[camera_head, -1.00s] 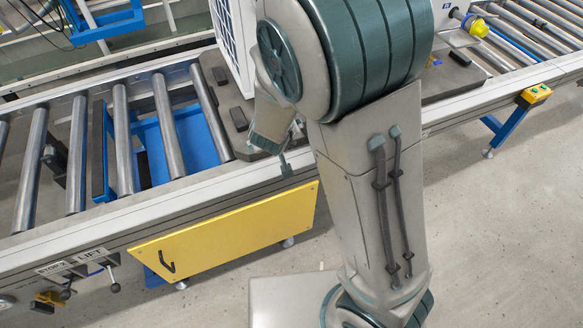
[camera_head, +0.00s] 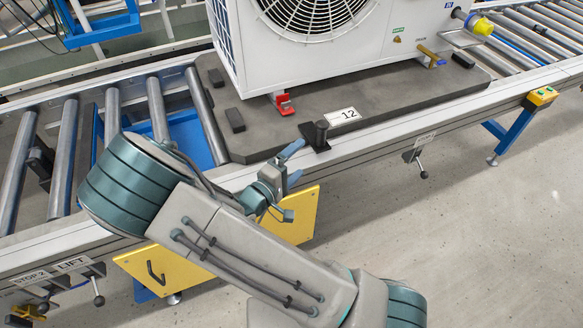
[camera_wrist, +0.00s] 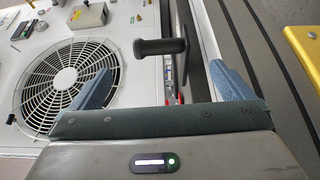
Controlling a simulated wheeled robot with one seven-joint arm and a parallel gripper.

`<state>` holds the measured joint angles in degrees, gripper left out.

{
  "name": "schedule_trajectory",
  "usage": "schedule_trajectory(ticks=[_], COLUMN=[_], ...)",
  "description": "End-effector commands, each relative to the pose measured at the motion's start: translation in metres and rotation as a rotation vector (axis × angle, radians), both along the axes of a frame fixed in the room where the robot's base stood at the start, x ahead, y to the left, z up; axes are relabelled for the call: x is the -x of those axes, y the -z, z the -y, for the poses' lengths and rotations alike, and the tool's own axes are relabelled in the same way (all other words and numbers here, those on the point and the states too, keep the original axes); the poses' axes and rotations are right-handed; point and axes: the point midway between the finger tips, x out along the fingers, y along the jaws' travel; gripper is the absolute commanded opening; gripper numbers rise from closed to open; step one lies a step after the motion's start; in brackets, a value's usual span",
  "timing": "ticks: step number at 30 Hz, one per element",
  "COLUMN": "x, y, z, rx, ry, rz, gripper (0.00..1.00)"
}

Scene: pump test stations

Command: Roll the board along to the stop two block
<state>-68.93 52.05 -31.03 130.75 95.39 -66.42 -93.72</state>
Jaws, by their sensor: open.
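The dark grey board (camera_head: 275,142) lies on the roller conveyor, bears a label 12 and carries a white fan unit (camera_head: 345,50). A black upright handle (camera_head: 315,138) stands at its front edge. My gripper (camera_head: 290,164) is open and empty, just in front of and left of the handle. In the wrist view, the handle (camera_wrist: 158,47) shows ahead between the open fingers of my gripper (camera_wrist: 162,68), apparently not touching them. A dark block (camera_head: 40,160) between the rollers at the left may be the stop two block; the STOP 2 label (camera_head: 30,279) is on the rail below it.
Bare rollers (camera_head: 110,112) lie left of the board, with a blue lift frame (camera_head: 185,130) among them. A yellow panel (camera_head: 297,215) hangs below the front rail. A yellow button box (camera_head: 542,96) is at the right. The floor in front is clear at the right.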

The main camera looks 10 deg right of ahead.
Motion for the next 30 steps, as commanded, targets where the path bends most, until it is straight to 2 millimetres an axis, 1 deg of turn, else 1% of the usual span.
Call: schedule_trajectory(ticks=[1, 9, 15, 21, 30], x=[-0.006, -0.044, -0.068, -0.081, -0.084], y=[0.001, 0.002, 0.002, 0.001, 0.000], z=[0.008, 0.046, 0.070, 0.083, 0.086], rx=[-0.001, -0.003, -0.003, -0.004, -0.004], ry=[0.005, 0.004, 0.002, 0.000, -0.001], rz=[0.001, 0.001, 0.000, -0.001, -0.001], gripper=[1.00, 1.00, 1.00, 1.00, 1.00])
